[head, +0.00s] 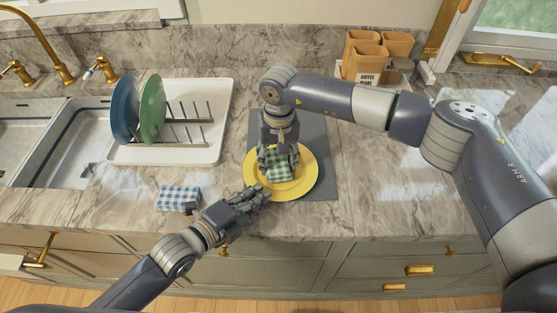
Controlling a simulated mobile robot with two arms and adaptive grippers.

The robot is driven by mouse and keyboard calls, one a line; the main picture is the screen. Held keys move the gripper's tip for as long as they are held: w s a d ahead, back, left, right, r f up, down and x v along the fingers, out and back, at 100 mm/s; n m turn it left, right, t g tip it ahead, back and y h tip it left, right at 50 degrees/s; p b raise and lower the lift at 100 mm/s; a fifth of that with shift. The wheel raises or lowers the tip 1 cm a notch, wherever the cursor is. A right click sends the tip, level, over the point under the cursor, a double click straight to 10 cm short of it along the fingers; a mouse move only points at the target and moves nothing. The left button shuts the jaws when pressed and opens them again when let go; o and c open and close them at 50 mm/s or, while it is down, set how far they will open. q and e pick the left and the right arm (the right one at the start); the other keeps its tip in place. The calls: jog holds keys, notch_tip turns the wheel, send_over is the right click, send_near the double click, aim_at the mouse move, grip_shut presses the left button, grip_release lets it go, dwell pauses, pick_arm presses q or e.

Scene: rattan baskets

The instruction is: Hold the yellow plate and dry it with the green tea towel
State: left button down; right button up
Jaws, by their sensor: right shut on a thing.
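The yellow plate (309,180) lies flat on a dark grey mat on the counter. My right gripper (279,161) points down over the plate from above and is shut on the green checked tea towel (279,174). The folded towel rests against the middle of the plate and partly hides it. My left gripper (260,193) is at the plate's front-left rim, its fingertips at the edge. I cannot tell whether its fingers are closed on the rim.
A blue checked cloth (178,197) lies on the counter to the left. Behind it a white dish rack (213,140) holds a blue plate (124,110) and a green plate (152,108). The sink is far left. Canisters (366,52) stand at the back. The right-hand counter is mostly clear beneath my arm.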

jog(key=shift+d+r, duration=0.15)
jog(key=shift+d, duration=0.45)
jog(key=shift+s+r, duration=0.1)
jog(key=shift+r, duration=3.35)
jog(key=shift+d, duration=0.1)
jog(key=w+d, duration=0.2)
jog(key=shift+w+d, duration=0.2)
jog(key=shift+d, duration=0.1)
jog(key=s+a+f, duration=0.3)
jog(key=shift+f, duration=1.95)
